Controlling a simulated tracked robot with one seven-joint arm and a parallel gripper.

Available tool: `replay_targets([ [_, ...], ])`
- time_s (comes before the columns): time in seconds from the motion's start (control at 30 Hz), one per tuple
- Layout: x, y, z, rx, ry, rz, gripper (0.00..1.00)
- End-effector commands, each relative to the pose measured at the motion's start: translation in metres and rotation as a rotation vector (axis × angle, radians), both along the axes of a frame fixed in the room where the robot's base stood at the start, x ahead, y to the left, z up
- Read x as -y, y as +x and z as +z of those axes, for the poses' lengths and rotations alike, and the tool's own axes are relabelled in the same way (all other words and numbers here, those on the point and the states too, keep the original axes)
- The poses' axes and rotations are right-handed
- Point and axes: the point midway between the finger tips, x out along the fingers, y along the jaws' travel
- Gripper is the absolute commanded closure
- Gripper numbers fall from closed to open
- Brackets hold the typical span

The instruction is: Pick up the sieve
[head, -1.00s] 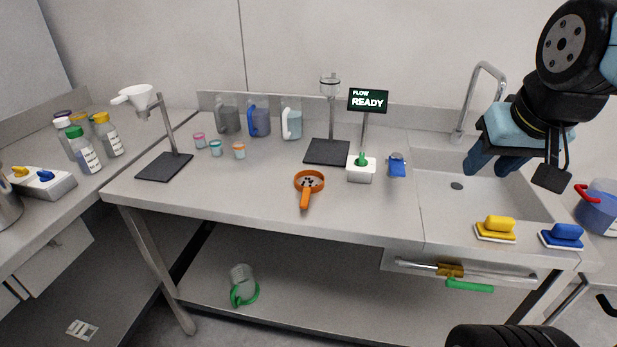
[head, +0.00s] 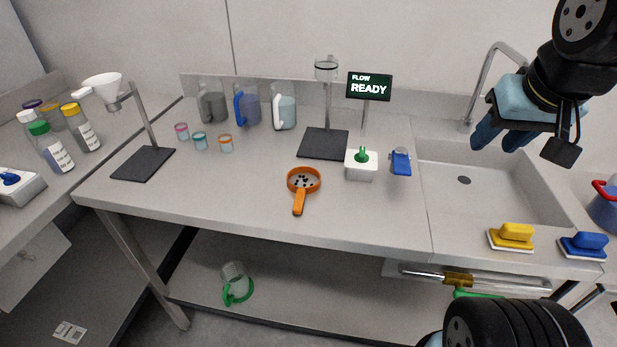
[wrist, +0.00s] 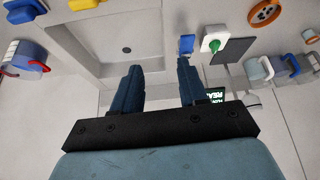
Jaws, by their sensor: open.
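The sieve is an orange round pan with a short handle (head: 303,182), and it lies on the bench with dark bits inside its ring. Its handle points toward the front edge. It also shows at the top right of the wrist view (wrist: 265,13). My gripper (head: 493,139) is open and empty, raised over the sink at the right, well away from the sieve. In the wrist view its two blue fingers (wrist: 158,72) stand apart with nothing between them.
A white box with a green knob (head: 361,168) and a blue clip-like item (head: 400,163) stand between the sieve and the sink (head: 490,185). A dark stand base (head: 323,143) is behind the sieve. Yellow (head: 512,236) and blue (head: 582,246) scrubbers lie front right. Bench around the sieve is clear.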

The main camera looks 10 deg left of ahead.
Motion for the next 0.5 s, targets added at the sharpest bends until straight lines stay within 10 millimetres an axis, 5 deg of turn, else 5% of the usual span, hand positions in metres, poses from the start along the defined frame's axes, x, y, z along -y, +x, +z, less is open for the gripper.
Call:
replay_targets([
  [0.33, -0.006, 0.009, -0.007, -0.053, -0.048, 0.082, 0.33],
  [0.5, -0.034, 0.026, -0.023, -0.163, -0.166, 0.262, 0.16],
])
